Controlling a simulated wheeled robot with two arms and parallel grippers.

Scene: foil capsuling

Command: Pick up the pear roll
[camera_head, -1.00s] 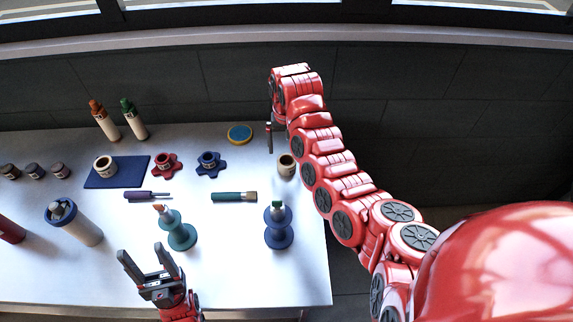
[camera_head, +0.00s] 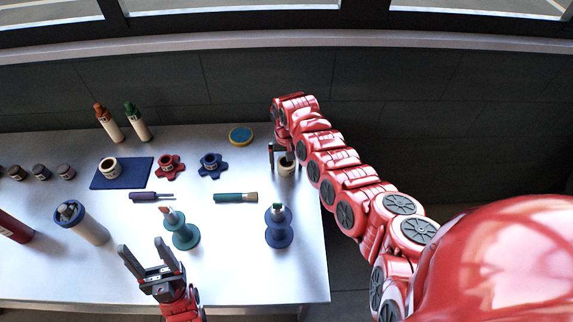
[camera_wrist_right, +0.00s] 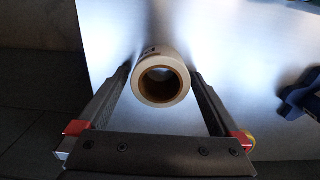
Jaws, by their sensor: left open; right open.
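A cream roll (camera_head: 287,169) with a dark hollow core stands near the table's right edge. In the right wrist view the roll (camera_wrist_right: 161,80) lies between the two fingers, with a small dark label that I cannot read. My right gripper (camera_head: 281,157) is open around it, one finger on each side; narrow gaps show and I see no grip. A similar roll (camera_head: 109,168) stands on the blue mat (camera_head: 137,181) at the left. Its label is also too small to read. My left gripper (camera_head: 150,256) is open and empty at the front of the table.
Blue (camera_head: 279,228) and teal (camera_head: 182,231) stands hold small bottle-like tops. Red (camera_head: 169,165) and blue (camera_head: 212,165) star-shaped pieces and a round yellow-rimmed disc (camera_head: 240,135) lie further back.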

